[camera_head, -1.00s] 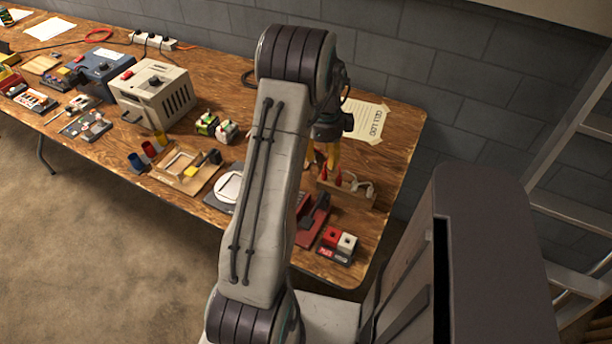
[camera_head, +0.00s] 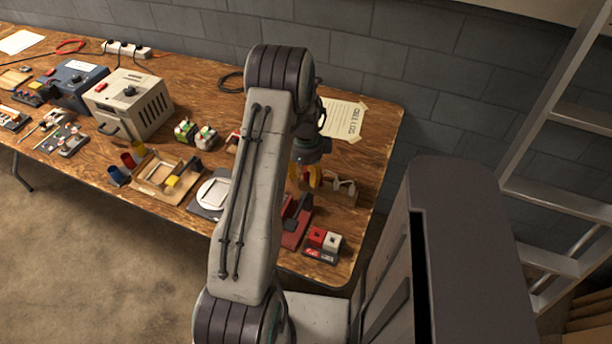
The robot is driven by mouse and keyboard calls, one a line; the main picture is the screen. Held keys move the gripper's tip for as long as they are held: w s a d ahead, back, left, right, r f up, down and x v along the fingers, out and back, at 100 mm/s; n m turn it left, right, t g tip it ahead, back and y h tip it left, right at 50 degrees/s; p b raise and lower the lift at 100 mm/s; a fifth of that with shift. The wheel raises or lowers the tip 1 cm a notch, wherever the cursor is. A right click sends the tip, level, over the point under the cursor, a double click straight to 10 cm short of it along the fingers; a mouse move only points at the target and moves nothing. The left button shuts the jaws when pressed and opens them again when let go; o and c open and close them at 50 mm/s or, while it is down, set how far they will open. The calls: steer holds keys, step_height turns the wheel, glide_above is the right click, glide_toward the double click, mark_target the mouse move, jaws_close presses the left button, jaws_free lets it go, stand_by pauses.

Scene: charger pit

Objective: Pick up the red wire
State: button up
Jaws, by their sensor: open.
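My gripper (camera_head: 304,179), with yellow fingers, is open and points down at the left end of a small wooden holder (camera_head: 345,197) near the table's right end. A small bit of red shows between the fingers; I cannot tell whether it is the red wire or whether the fingers touch it. Pale looped pieces (camera_head: 343,184) stand in the holder to the right of the fingers. A red looped cable (camera_head: 70,46) lies at the back left of the table, far from my gripper. My arm hides part of the table left of the gripper.
The wooden table (camera_head: 200,65) is crowded. A red stand (camera_head: 297,222) and a block with red and white sockets (camera_head: 323,241) lie in front of the holder. A paper sheet (camera_head: 343,118) lies behind the gripper. A ladder (camera_head: 560,150) stands at the right.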

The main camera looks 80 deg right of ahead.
steer(key=shift+o, duration=0.3)
jaws_close()
stand_by(0.3)
